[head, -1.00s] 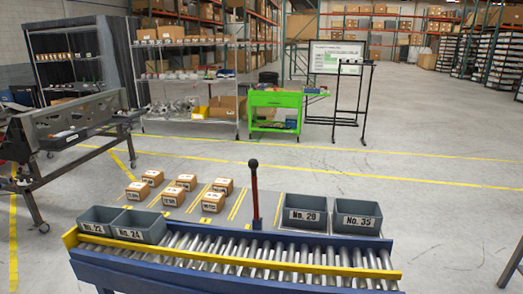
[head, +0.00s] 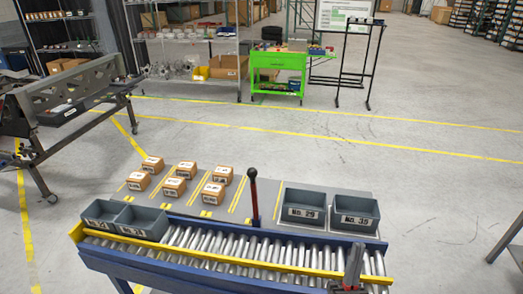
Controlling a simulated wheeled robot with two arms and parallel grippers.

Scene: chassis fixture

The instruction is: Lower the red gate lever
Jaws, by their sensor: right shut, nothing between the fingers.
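The red gate lever (head: 254,199) stands upright near the middle of the head view. It has a red shaft and a dark knob on top, and its foot is at the far side of the roller conveyor (head: 222,245). My right gripper (head: 355,250) is at the lower right, in front of the conveyor's right end. It is shut and empty, points upward in the picture, and is well apart from the lever. My left gripper is not in view.
Two grey bins (head: 304,205) marked No. 29 and No. 35 stand right of the lever. Two more grey bins (head: 140,222) sit at the conveyor's left end. Several small cartons (head: 174,187) stand on the grey table behind. A yellow rail (head: 240,262) runs along the conveyor's near side.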

